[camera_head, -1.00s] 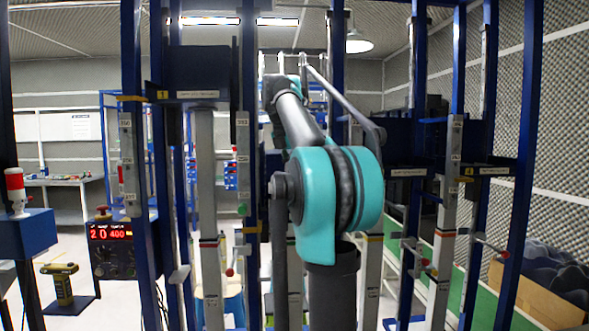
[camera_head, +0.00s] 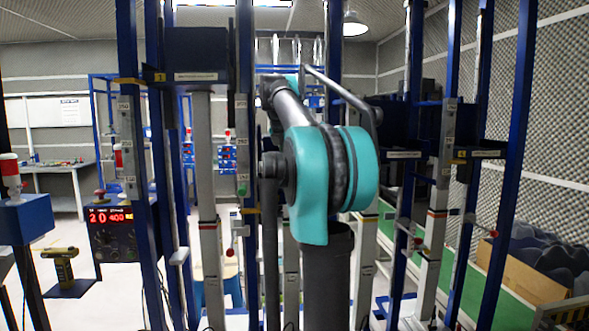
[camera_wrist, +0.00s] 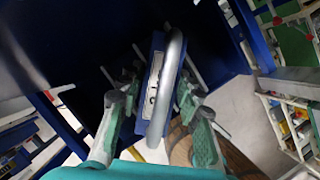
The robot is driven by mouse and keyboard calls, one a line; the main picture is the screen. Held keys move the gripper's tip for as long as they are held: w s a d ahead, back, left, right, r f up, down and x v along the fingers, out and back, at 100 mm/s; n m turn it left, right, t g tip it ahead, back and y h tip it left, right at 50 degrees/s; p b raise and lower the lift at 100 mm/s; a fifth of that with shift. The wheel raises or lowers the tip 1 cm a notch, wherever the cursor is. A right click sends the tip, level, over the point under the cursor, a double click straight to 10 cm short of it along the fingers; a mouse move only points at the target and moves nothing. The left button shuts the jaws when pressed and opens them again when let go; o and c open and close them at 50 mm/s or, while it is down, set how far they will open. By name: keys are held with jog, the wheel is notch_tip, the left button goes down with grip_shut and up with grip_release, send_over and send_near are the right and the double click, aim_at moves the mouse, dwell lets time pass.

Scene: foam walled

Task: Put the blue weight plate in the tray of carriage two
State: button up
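In the wrist view, a blue piece with a white label and a curved grey rim, which looks like the blue weight plate (camera_wrist: 154,68), stands nearly edge-on between the fingers of my gripper (camera_wrist: 160,95). The green-padded fingers flank it on both sides, and it appears held; the exact contact is hard to see. Dark blue surfaces lie beyond it. In the head view my arm reaches forward and hides the gripper.
Blue upright posts (camera_head: 245,200) stand close around my arm. A control box with a red display (camera_head: 112,232) is at the left, near a yellow handheld tool (camera_head: 62,266). A cardboard box of dark foam (camera_head: 535,278) is at the lower right. Pale floor is open at the left.

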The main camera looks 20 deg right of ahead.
jog(key=shift+o, duration=1.3)
jog(key=shift+r, duration=0.1)
jog(key=v, duration=1.2)
jog(key=shift+r, duration=0.15)
